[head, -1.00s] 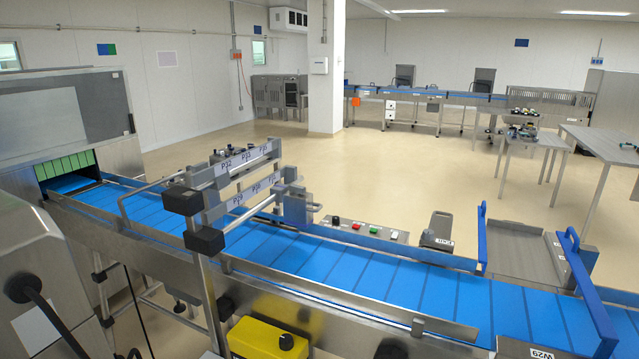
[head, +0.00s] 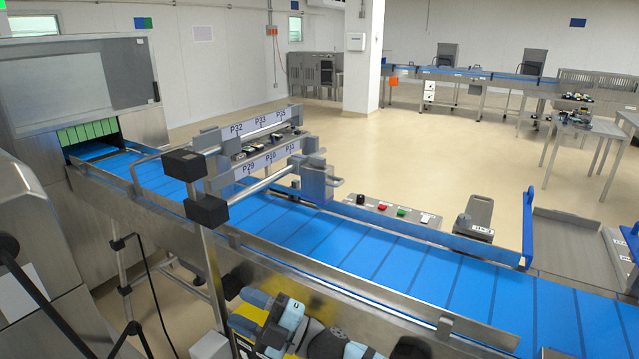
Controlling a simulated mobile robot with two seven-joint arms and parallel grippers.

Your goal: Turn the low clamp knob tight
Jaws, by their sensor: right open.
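Two black clamp blocks sit on the upright post at the near side of the conveyor. The upper one (head: 184,164) is at the end of the upper rail, and the lower one (head: 207,211) is at the end of the lower rail. I cannot tell for certain which part is the low clamp knob. My right gripper (head: 270,308), with light blue and grey parts, is at the bottom of the head view, below the conveyor's near edge and right of the post. It is open, appears empty, and is apart from the lower block. My left gripper is not in view.
The blue conveyor (head: 390,255) runs from the sealer (head: 85,85) at left to the lower right. Labelled guide rails (head: 262,160) cross above it. A button panel (head: 398,211) stands at its far side. A yellow box is mostly hidden behind my right gripper.

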